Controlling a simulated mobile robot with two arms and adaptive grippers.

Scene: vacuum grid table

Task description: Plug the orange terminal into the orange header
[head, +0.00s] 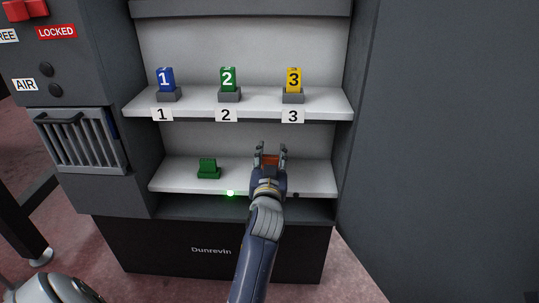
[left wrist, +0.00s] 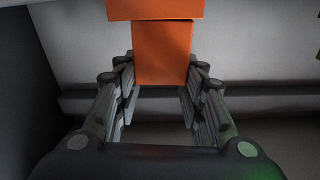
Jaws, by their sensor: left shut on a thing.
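My left gripper (head: 270,153) reaches over the lower shelf at its right part. Its two fingers stand on either side of an orange block (head: 271,163) and are shut on it. In the left wrist view the orange block (left wrist: 162,52) sits between the far ends of the fingers. A wider orange part (left wrist: 155,9) meets it at the top edge of that view. I cannot tell whether this is the header or part of the same piece. The gripper hides most of the orange in the head view. My right gripper is not in view.
A green piece (head: 208,168) stands on the lower shelf (head: 180,184), left of my gripper. The upper shelf (head: 190,105) bears blue 1 (head: 165,78), green 2 (head: 228,79) and yellow 3 (head: 293,79) blocks in grey holders. Cabinet walls close both sides.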

